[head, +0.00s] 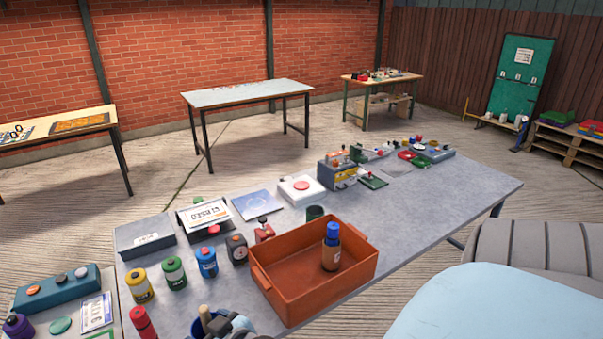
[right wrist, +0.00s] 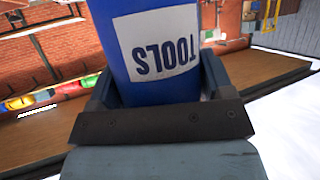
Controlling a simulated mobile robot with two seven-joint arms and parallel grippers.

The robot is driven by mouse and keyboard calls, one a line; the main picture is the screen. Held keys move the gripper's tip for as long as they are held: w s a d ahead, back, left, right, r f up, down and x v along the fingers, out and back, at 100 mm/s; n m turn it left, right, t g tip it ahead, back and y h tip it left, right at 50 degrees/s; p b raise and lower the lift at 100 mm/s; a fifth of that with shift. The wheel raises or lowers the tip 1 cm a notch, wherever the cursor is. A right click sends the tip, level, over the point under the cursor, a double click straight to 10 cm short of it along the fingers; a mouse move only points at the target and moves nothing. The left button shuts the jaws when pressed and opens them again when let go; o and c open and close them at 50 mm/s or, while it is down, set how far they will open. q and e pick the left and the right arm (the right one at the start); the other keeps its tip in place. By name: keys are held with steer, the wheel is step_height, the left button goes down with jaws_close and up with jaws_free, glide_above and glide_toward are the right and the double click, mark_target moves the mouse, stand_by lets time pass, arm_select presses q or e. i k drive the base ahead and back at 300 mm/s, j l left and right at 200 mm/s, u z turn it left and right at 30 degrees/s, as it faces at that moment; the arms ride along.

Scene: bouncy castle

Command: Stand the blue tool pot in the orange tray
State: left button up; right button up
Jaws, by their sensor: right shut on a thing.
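The blue tool pot (head: 198,326) is at the bottom edge of the head view, with a wooden handle (head: 204,311) sticking up from it. In the right wrist view the pot (right wrist: 115,45) fills the upper middle, its white TOOLS label upside down in the picture. My right gripper (head: 228,322) is shut on the pot, in front of the orange tray's (head: 288,306) near left corner. The tray stands on the grey table. A brown bottle with a blue cap (head: 331,255) stands inside it toward the right. The pot's base is hidden. My left gripper is out of view.
Yellow (head: 140,286), green (head: 174,272) and blue (head: 207,262) pots stand left of the tray. A red bottle (head: 143,323) is at the front. A dark green cup (head: 315,213) stands behind the tray. The tray's left part is empty; the table right of it is clear.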

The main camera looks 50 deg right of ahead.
mark_target(285, 289)
steer(key=k+l+u, duration=0.15)
steer(key=l, duration=0.3)
steer(key=k+l+u, duration=0.15)
steer(key=l, duration=0.3)
steer(key=k+l+u, duration=0.15)
steer(key=l, duration=0.25)
steer(key=k+l+u, duration=0.15)
steer(key=l, duration=0.25)
steer(key=k+l+u, duration=0.1)
steer(key=l, duration=0.25)
steer(key=k+l+u, duration=0.1)
steer(key=l, duration=0.25)
steer(key=k+l, duration=0.2)
steer(key=l, duration=0.15)
steer(key=k+l+u, duration=0.15)
steer(key=l, duration=0.2)
steer(key=k+l, duration=0.15)
steer(key=l, duration=0.2)
steer(key=i+l, duration=0.2)
steer(key=i, duration=0.2)
steer(key=i+j+u, duration=0.05)
